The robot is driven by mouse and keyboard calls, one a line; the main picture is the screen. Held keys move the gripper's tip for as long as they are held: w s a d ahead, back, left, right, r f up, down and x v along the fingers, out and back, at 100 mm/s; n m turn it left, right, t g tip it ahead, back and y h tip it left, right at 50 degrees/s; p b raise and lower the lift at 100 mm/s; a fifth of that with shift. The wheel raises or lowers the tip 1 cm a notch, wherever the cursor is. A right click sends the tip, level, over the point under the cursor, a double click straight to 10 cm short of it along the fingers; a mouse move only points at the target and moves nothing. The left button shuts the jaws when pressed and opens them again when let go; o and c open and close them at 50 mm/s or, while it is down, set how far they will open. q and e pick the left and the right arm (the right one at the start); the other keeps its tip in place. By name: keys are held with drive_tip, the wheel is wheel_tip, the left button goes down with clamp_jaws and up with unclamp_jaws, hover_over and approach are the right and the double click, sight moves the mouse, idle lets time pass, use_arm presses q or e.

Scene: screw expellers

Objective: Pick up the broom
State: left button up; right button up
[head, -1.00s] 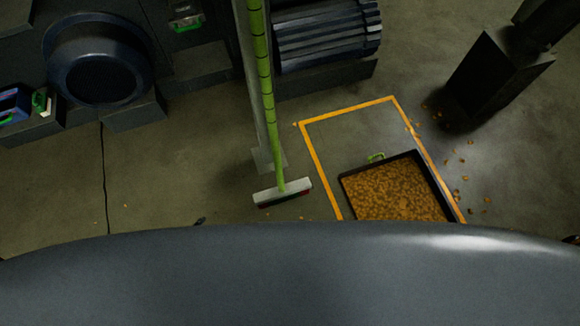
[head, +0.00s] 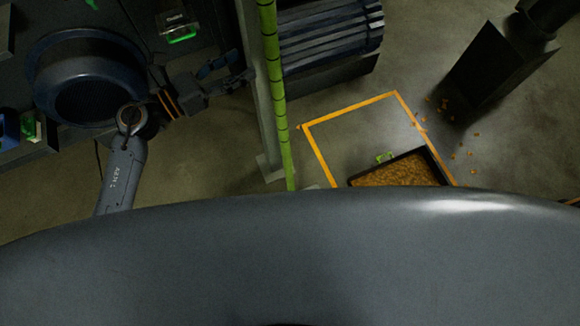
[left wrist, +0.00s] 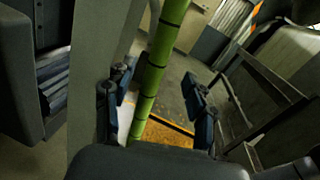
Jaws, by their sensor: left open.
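The broom (head: 272,80) stands upright with a green handle marked by dark rings, beside a grey post. Its head is hidden behind my own body in the head view. My left gripper (head: 238,78) has come in from the left, with its fingers pointing at the handle a short distance away. In the left wrist view the green broom handle (left wrist: 158,60) runs up between the two open fingers of the left gripper (left wrist: 158,105). I cannot tell from this how far ahead of the fingers it is. The right gripper is not in view.
The grey post (head: 259,110) stands just left of the handle. A ribbed motor (head: 330,38) is right of it. A dark tray of brown bits (head: 440,162) lies within a yellow floor outline (head: 350,110). A dark box-shaped column (head: 490,70) stands at right, with scattered bits nearby.

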sight(271, 49)
use_arm(q)
drive_tip(key=p+x, duration=0.2)
drive_tip(key=x, duration=0.6)
drive_tip(key=shift+w+d+f, duration=0.1)
drive_tip(key=shift+d+f, duration=0.05)
drive_tip(key=shift+d, duration=0.15)
clamp_jaws()
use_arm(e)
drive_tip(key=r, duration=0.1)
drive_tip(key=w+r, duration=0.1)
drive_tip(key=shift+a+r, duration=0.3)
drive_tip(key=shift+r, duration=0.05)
